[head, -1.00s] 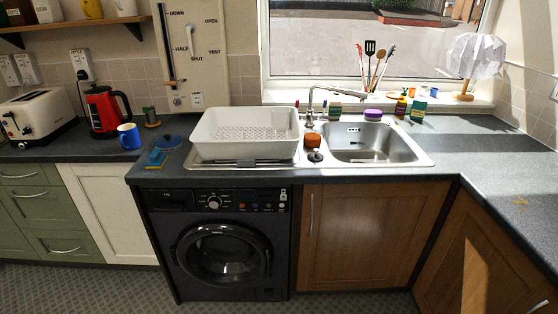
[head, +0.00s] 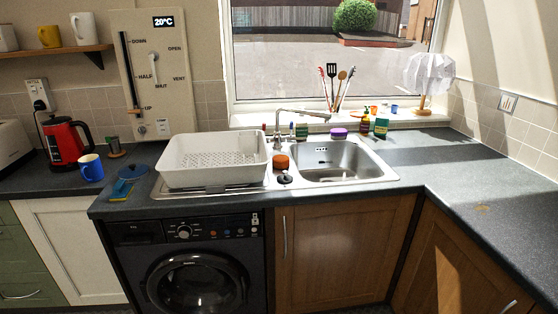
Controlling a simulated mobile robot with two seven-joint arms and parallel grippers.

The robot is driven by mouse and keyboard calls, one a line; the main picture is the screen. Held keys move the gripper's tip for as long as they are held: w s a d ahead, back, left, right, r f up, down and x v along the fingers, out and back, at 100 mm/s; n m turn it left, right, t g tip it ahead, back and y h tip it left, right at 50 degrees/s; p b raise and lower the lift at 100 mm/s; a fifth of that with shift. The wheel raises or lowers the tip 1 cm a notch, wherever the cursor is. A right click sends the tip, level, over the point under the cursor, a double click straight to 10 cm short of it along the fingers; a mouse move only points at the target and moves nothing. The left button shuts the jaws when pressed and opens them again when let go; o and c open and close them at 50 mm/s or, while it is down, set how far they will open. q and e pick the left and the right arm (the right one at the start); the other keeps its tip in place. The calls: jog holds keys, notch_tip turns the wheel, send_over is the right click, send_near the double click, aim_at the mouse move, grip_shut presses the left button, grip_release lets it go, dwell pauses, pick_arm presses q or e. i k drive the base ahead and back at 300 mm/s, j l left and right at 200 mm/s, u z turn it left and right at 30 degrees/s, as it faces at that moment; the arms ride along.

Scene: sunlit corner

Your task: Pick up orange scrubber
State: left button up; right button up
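The orange scrubber (head: 281,161) is a small round orange-brown thing on the sink's rim, between the white dish rack and the steel basin. A small dark round thing (head: 285,178) lies just in front of it, close to the sink's front edge. The scrubber is in plain view and nothing holds it. Neither of my grippers is in the head view.
The white dish rack (head: 172,163) stands left of the scrubber, and the tap (head: 279,138) rises behind it. The basin (head: 340,160) is at its right. A blue mug (head: 91,168) and red kettle (head: 64,142) stand at left. The right counter (head: 480,185) is mostly clear.

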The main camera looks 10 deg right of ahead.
aim_at(280, 162)
jog(key=z, duration=1.15)
jog(key=i+l, duration=0.1)
jog(key=i, duration=0.25)
jog(key=i+l+u, duration=0.15)
jog(key=i, duration=0.2)
